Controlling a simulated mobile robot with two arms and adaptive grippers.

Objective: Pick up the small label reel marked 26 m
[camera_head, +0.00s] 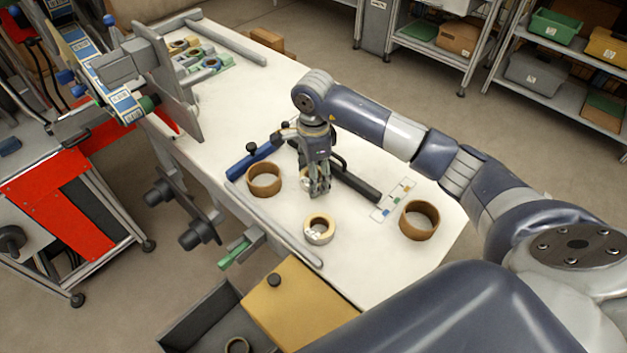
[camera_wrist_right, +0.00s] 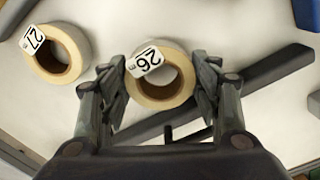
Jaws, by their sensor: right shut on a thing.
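The label reel marked 26 m (camera_wrist_right: 177,90) is a small cream ring with a white tag, between the fingers of my right gripper (camera_wrist_right: 163,88) in the right wrist view. The fingers are shut on its two sides. In the head view my right gripper (camera_head: 318,192) points down over the table and mostly hides this reel. A similar reel marked 27 m (camera_wrist_right: 75,55) lies to the left of it in the wrist view. In the head view that reel (camera_head: 319,231) lies just in front of the gripper. My left gripper is not in view.
Two larger brown reels stand on the white table (camera_head: 375,265), one at left (camera_head: 264,180) and one at right (camera_head: 419,220). A yellow panel (camera_head: 298,305) is at the front edge.

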